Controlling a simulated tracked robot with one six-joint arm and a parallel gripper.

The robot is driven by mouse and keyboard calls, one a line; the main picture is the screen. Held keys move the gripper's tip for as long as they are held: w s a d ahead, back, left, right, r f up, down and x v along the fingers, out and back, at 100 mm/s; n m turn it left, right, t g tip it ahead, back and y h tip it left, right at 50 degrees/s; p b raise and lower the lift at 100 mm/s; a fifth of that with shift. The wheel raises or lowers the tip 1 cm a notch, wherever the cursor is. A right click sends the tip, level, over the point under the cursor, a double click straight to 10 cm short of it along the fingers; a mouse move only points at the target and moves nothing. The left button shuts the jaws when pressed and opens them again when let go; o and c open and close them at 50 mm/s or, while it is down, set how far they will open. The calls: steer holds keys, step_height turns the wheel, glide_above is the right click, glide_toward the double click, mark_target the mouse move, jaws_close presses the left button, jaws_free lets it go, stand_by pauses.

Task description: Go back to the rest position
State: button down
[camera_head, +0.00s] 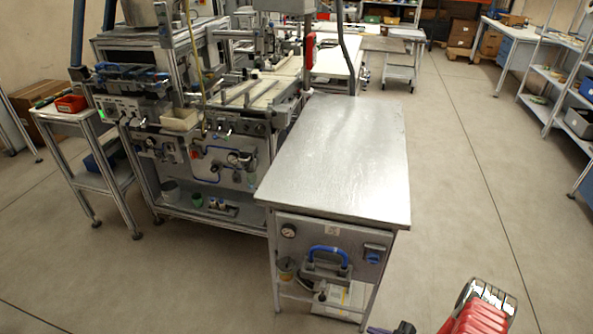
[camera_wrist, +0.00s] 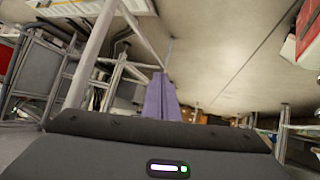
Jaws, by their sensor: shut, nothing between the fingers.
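My gripper (camera_wrist: 161,84) shows in the wrist view as purple fingers pressed together beyond the dark wrist housing. The fingers are shut with nothing between them. In the head view, part of my arm, red with a shiny metal end, shows at the bottom right, in front of and to the right of the metal table (camera_head: 345,150). A small dark and purple part shows at the bottom edge there. No object is held. I cannot make out any tape reels for certain.
The metal tabletop is bare. A machine frame with hoses and gauges (camera_head: 215,160) stands left of it. A small side table with a red bin (camera_head: 70,104) is at far left. Shelves (camera_head: 560,75) line the right. The floor (camera_head: 470,190) right of the table is clear.

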steer(key=w+d+r+m+g+h, duration=0.1)
steer(key=d+r+m+g+h, duration=0.35)
steer(key=d, duration=0.95)
step_height(320, 180, up, 24)
steer(key=s+d+m+g+h, duration=0.2)
steer(key=s+m+h, duration=0.1)
steer(key=m+h, duration=0.25)
steer(key=s+a+r+t, duration=0.1)
steer(key=s+a+r, duration=0.5)
steer(key=a+r, duration=0.4)
steer(key=s+a+r+m+t+y, duration=0.1)
steer(key=s+a+r, duration=0.6)
steer(key=r, duration=1)
steer(key=s+a+r+t, duration=0.2)
steer(key=s+a+r, duration=0.4)
steer(key=a+r, duration=0.7)
steer(key=shift+s+a+r+m+y, duration=0.2)
steer(key=shift+a+r+m+y, duration=0.15)
steer(key=shift+r, duration=0.25)
steer(key=shift+d+t, duration=0.2)
steer(key=shift+t, duration=0.05)
